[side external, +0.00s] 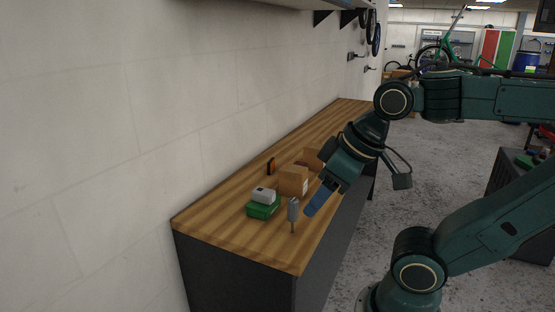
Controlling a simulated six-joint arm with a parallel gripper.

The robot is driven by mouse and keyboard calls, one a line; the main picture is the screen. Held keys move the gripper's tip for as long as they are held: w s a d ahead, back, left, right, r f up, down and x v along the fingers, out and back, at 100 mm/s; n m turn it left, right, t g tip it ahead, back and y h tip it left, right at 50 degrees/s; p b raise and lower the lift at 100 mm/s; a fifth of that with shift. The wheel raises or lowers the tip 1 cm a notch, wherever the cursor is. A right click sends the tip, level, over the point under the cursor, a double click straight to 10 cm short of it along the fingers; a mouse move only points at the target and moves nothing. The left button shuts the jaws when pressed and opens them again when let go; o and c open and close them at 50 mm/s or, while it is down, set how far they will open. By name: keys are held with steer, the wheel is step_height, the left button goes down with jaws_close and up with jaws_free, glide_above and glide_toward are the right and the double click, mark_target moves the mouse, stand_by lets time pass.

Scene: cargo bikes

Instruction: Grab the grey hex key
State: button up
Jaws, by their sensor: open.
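A grey tool with a thick handle and a thin dark shaft (293,210), which looks like the grey hex key, is near the front edge of the wooden worktop (235,232). I cannot tell whether it lies flat or stands. My gripper (311,208) is just to the right of the tool, pointing down and left with its blue fingers. It is open, and it appears apart from the tool. The gap between the fingers is not visible from this side.
A green box (262,210) with a pale grey block (263,195) on top is left of the tool. A cardboard box (293,181) stands behind, with a small black and orange item (271,166) further back. The left worktop end is clear; a wall (120,120) runs behind.

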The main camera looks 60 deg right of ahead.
steer(key=shift+w, duration=0.1)
steer(key=m+g, duration=0.6)
steer(key=m, duration=1)
glide_above(293, 211)
steer(key=d, duration=0.1)
steer(key=f, duration=0.1)
steer(key=w+f, duration=0.1)
steer(key=f, duration=0.1)
steer(key=shift+d+f, duration=0.2)
steer(key=shift+f, duration=0.1)
steer(key=shift+f, duration=4.3)
steer(key=shift+s, duration=0.1)
steer(key=shift+s+f, duration=0.15)
steer(key=shift+f, duration=2.45)
